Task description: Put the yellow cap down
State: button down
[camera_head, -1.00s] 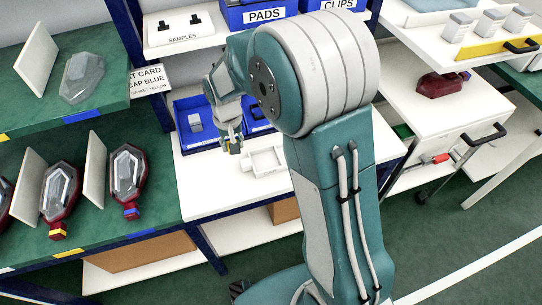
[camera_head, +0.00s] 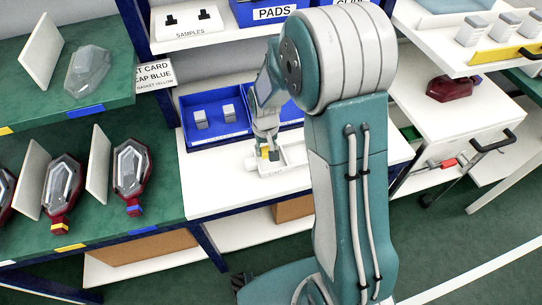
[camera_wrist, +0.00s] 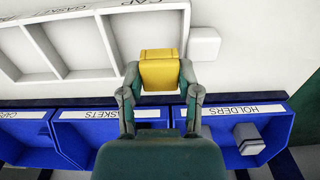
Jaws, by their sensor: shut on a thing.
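My gripper (camera_wrist: 160,88) is shut on the yellow cap (camera_wrist: 158,68), which sits between its two fingertips in the wrist view. In the head view my gripper (camera_head: 268,150) is low over the white bench top, and only a bit of yellow shows there. A white tray (camera_wrist: 85,75) with several compartments lies beside the cap, at upper left in the wrist view. Its rim carries lettering that reads in part CAP. The compartments that show look empty. I cannot tell whether the cap touches the surface.
Blue bins (camera_head: 213,133) stand behind the gripper; one, labelled HOLDERS (camera_wrist: 240,112), holds a grey block (camera_wrist: 248,138). A small white block (camera_wrist: 204,43) is close beside the cap. Tail lamps (camera_head: 130,170) lie on the green shelf at left. Bare bench (camera_head: 215,195) shows at front left.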

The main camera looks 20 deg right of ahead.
jog(key=f, duration=0.1)
jog(key=d+f, duration=0.1)
jog(key=f, duration=0.3)
jog(key=shift+w+d, duration=0.25)
jog(key=shift+d, duration=0.1)
jog(key=c, duration=0.6)
grip_release()
jog(key=shift+a, duration=0.1)
